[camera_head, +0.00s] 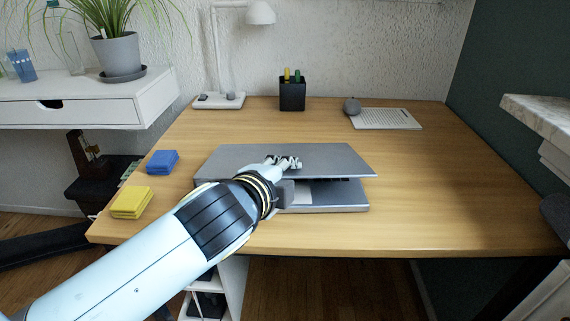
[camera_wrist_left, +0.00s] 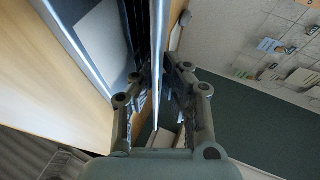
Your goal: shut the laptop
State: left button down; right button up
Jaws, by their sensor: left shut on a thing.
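The grey laptop (camera_head: 335,197) sits near the front of the wooden desk. Its lid (camera_head: 335,157) is tilted low over the base, with a gap at the front showing part of the keyboard deck. My left gripper (camera_head: 284,163) is at the lid, with its fingers over the top surface and the arm hiding the laptop's front left part. In the left wrist view, the gripper (camera_wrist_left: 156,82) is shut on the thin lid (camera_wrist_left: 158,45), one finger on each side. The laptop base (camera_wrist_left: 97,35) lies to the left there. My right gripper is not in view.
Blue sticky notes (camera_head: 162,161) and yellow sticky notes (camera_head: 132,202) lie left of the laptop. The desk's right side (camera_head: 460,190) is clear.

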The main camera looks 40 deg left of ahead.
pick_arm(q)
jog(key=shift+s+d+f+b, duration=0.15)
jog(key=shift+f+b, duration=0.15)
jog(key=shift+f, duration=0.7)
jog(key=shift+s+d+f+b, duration=0.15)
jog(key=shift+f+b, duration=0.15)
jog(key=shift+f, duration=0.65)
jog(key=c, duration=1.5)
grip_release()
jog(key=shift+v, duration=3.95)
jog(key=shift+w+r, duration=0.1)
